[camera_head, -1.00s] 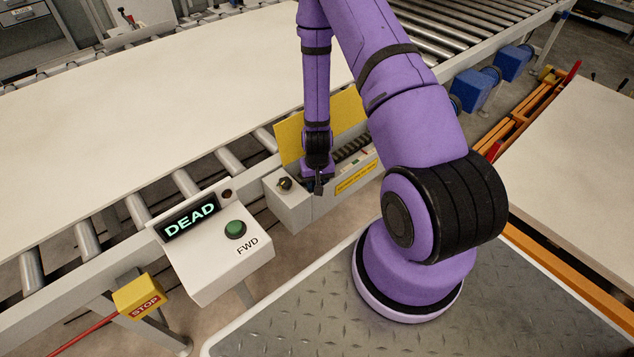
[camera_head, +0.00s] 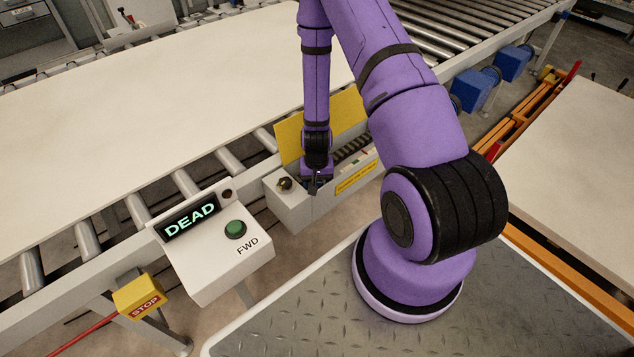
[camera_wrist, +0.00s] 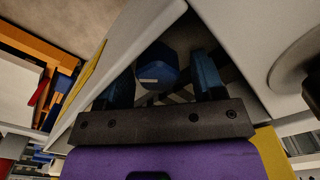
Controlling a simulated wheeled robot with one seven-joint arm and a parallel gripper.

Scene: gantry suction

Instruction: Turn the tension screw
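A blue, faceted screw head (camera_wrist: 157,66) with a pale mark on one face shows inside the grey housing in the wrist view; I take it for the tension screw. My gripper (camera_wrist: 164,82) is open, with one dark finger on each side of the head. I cannot tell whether either finger touches it. In the head view my gripper (camera_head: 315,185) is down at the open housing (camera_head: 292,212), beside its near left end. The screw itself is hidden there behind my arm and the housing wall.
A dark round knob (camera_head: 285,184) sits on the housing's left end. The raised yellow cover (camera_head: 289,140) stands behind my wrist. A console (camera_head: 222,268) with a DEAD display (camera_head: 190,216) and green button (camera_head: 235,229) stands left, near a yellow STOP box (camera_head: 139,296).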

